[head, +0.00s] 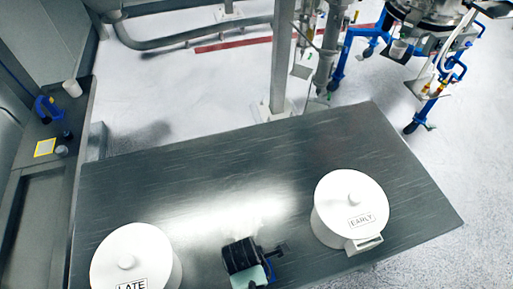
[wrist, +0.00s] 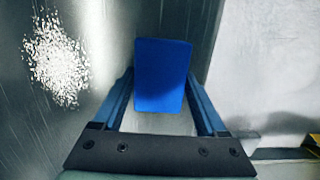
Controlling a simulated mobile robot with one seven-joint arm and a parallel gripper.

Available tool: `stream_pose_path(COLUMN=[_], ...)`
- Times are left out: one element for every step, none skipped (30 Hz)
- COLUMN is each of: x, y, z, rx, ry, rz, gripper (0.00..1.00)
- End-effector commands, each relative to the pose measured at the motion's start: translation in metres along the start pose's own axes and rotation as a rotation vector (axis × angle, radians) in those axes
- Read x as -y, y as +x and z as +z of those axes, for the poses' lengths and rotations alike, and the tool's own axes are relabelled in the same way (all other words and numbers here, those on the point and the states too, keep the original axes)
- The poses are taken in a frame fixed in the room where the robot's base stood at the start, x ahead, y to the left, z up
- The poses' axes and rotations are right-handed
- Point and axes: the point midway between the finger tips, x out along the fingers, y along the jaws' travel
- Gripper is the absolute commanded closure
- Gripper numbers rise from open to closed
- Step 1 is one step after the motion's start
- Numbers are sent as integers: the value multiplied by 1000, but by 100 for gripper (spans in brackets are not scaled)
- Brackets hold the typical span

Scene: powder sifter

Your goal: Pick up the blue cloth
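The blue cloth (wrist: 162,72) shows in the wrist view as a flat blue rectangle, its lower part in shadow. It lies between and beyond the two fingers of my gripper (wrist: 160,92). The fingers are spread, one on each side of the cloth, and I see no clear contact. The gap in depth between fingers and cloth is hard to judge. In the head view my gripper (head: 258,262) is over the near part of the dark table (head: 190,180). I cannot make out the cloth clearly there.
A white lidded container marked EARLY (head: 350,205) stands right of my gripper, and one marked LATE (head: 135,258) stands left. White powder (wrist: 55,62) lies left of the cloth in the wrist view. The table's far middle is clear. A side counter (head: 45,190) runs along the left.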

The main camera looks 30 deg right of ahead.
Motion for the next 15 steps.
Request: stream_pose_path(x=[0, 0, 0, 0, 0, 0, 0, 0, 0, 0, 0, 0, 0, 0, 0], y=[0, 0, 0, 0, 0, 0, 0, 0, 0, 0, 0, 0, -1, -1, -3], z=[0, 0, 0, 0, 0, 0, 0, 0, 0, 0, 0, 0, 0, 0, 0], rx=[0, 0, 0, 0, 0, 0, 0, 0, 0, 0, 0, 0, 0, 0, 0], ry=[0, 0, 0, 0, 0, 0, 0, 0, 0, 0, 0, 0, 0, 0, 0], rz=[0, 0, 0, 0, 0, 0, 0, 0, 0, 0, 0, 0, 0, 1, 1], gripper=[45, 50, 58, 63, 68, 76, 80, 80, 80, 80, 80, 80, 80, 80, 80])
